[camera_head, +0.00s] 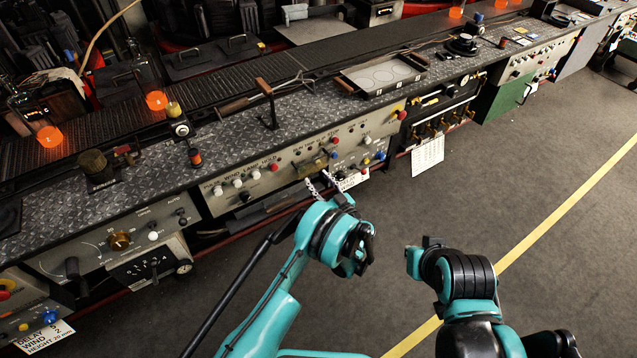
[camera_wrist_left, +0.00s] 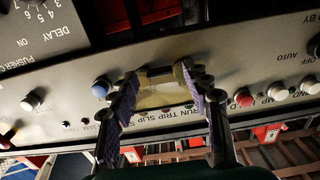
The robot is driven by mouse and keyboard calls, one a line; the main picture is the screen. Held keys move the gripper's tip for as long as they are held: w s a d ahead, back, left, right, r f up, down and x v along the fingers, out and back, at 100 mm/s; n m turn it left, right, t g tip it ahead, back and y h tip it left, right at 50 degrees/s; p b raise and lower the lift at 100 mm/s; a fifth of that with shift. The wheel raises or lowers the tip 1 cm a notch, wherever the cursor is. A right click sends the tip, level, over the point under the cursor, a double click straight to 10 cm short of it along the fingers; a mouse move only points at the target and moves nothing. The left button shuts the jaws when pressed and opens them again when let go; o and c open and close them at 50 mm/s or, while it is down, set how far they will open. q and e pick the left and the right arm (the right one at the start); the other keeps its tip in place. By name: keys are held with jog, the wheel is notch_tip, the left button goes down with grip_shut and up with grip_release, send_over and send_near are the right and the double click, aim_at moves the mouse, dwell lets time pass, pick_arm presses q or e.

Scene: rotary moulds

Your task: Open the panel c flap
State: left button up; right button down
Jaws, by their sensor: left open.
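The flap on the panel is a small brass-coloured plate (camera_head: 318,163) on the grey control panel (camera_head: 232,172), among buttons. In the left wrist view the plate (camera_wrist_left: 160,90) sits between my two fingers, with a dark bar along its upper edge. My left gripper (camera_head: 320,183) is open just in front of the panel, below the plate. In the left wrist view its fingers (camera_wrist_left: 163,100) stand either side of the plate; I cannot tell whether they touch it. The letter of the panel is not readable.
Blue (camera_wrist_left: 101,88) and red (camera_wrist_left: 243,97) buttons flank the fingers closely. A white paper tag (camera_head: 353,179) hangs just right of my left gripper. The floor (camera_head: 540,150) to the right is clear.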

aim_at(316, 177)
pick_arm(q)
jog(key=shift+w+a, duration=0.1)
jog(key=shift+w, duration=0.05)
grip_shut()
jog(key=shift+r, duration=0.2)
jog(key=shift+s+d+r+g+h+p, duration=0.2)
jog(key=shift+s+r+g+h+p, duration=0.15)
jog(key=shift+g+p, duration=0.25)
jog(key=shift+s+d+r+g+h+p, duration=0.2)
jog(key=shift+r+g+h+p, duration=0.05)
jog(key=shift+g+h+p, duration=0.25)
jog(key=shift+s+d+r+g+h+p, duration=0.25)
jog(key=shift+s+r+g+h+p, duration=0.15)
jog(key=shift+g+h+p, duration=0.4)
jog(key=shift+s+d+r+g+h+p, duration=0.25)
jog(key=shift+r+g+h+p, duration=0.25)
jog(key=shift+g+p, duration=0.45)
